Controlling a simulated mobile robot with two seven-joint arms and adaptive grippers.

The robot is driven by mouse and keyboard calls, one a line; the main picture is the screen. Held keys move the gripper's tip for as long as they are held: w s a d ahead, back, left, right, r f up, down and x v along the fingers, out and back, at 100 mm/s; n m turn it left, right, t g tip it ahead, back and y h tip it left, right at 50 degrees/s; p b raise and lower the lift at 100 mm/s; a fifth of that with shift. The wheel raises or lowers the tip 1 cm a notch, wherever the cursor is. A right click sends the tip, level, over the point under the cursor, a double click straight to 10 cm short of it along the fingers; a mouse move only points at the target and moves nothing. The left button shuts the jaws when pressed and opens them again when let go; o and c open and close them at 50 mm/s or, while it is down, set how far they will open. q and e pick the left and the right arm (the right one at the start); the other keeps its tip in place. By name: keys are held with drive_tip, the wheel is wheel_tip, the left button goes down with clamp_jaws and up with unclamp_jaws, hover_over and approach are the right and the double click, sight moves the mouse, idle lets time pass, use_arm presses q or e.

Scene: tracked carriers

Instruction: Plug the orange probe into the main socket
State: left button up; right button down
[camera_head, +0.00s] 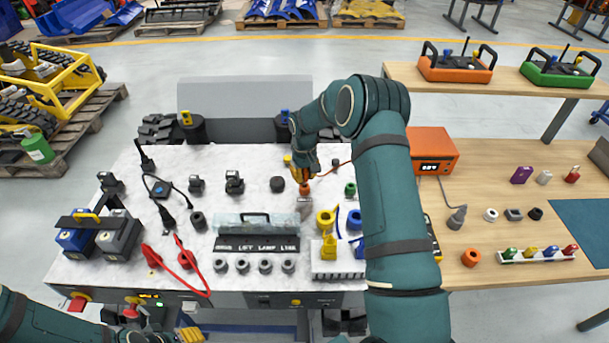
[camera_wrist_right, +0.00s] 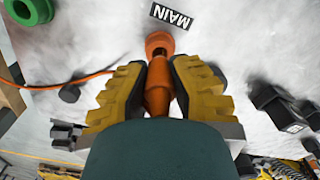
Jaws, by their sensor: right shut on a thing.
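The orange probe (camera_wrist_right: 157,92) is between the yellow fingers of my right gripper (camera_wrist_right: 160,80) in the right wrist view, and the gripper is shut on it. The probe's front end meets an orange ring-shaped socket (camera_wrist_right: 159,41) beside a black MAIN label (camera_wrist_right: 171,16). I cannot tell how deep the end sits. In the head view my right gripper (camera_head: 304,172) is low over the white worktop, with orange (camera_head: 305,188) just below it. My left gripper (camera_head: 190,335) shows only partly at the bottom edge, and its jaw state is unclear.
An orange box with a display (camera_head: 432,149) stands on the wooden table, with an orange cable running toward the probe. A green ring (camera_wrist_right: 28,10) and dark blocks (camera_wrist_right: 275,103) lie near the socket. A clear case (camera_head: 256,222) and yellow rings (camera_head: 326,219) stand nearer the front.

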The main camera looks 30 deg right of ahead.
drive_tip(key=shift+f+b, duration=0.65)
drive_tip(key=shift+f, duration=0.4)
idle(1.1)
drive_tip(key=shift+f+b, duration=0.3)
drive_tip(key=shift+b, duration=0.15)
drive_tip(key=c, duration=0.9)
unclamp_jaws()
drive_tip(key=shift+c, duration=0.2)
